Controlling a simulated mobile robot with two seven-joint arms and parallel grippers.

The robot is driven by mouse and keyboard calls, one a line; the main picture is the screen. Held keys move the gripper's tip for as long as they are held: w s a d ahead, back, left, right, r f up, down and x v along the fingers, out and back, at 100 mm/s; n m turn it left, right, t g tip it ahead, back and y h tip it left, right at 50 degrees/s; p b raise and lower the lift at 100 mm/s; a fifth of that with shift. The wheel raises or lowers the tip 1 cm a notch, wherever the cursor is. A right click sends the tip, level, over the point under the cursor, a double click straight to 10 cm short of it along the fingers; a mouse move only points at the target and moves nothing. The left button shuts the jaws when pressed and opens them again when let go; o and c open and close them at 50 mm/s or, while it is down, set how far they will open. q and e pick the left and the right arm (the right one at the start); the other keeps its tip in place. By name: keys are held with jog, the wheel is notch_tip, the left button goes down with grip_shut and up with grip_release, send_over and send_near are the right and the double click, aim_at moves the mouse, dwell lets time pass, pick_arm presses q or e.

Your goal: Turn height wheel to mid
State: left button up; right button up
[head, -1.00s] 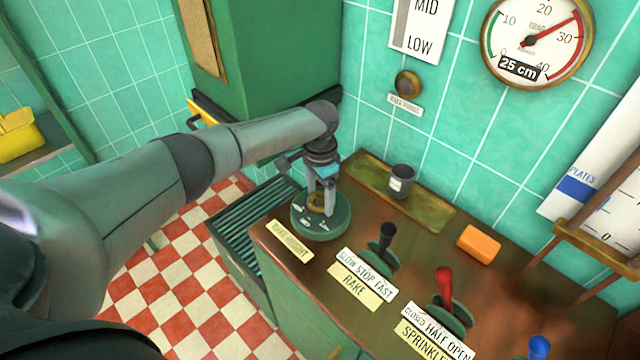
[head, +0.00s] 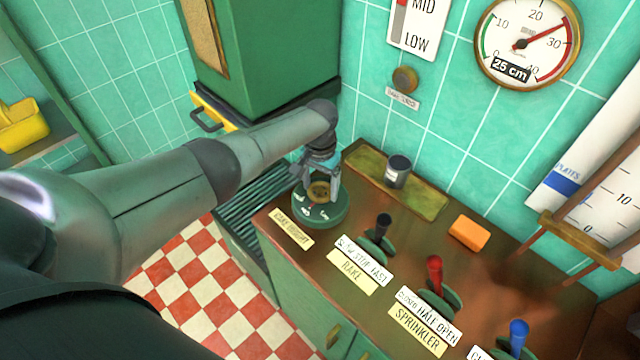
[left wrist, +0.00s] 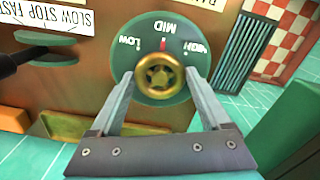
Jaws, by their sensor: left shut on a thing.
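The height wheel is a brass knob (left wrist: 160,77) on a round green dial (head: 322,216) at the counter's left end, above a "RAKE HEIGHT" label (head: 292,229). In the left wrist view the dial (left wrist: 143,84) carries the words LOW, MID and HIGH. A red mark (left wrist: 163,43) by the knob lines up with MID. My left gripper (head: 321,189) reaches down over the dial. In the left wrist view its fingers (left wrist: 160,84) are shut on the brass knob, one on each side. My right gripper is not in view.
Black (head: 383,222), red (head: 434,268) and blue (head: 518,334) levers stand along the counter. A grey cup (head: 397,172) stands on a tray (head: 428,205), near an orange block (head: 469,233). A wall card (head: 416,35) shows red beside MID. A round gauge (head: 510,42) reads 25 cm.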

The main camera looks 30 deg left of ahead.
aim_at(320, 190)
pick_arm(q)
jog(key=o, duration=1.2)
jog(key=shift+r, duration=0.1)
notch_tip(320, 190, up, 15)
jog(key=p, duration=0.2)
jog(key=shift+p, duration=0.35)
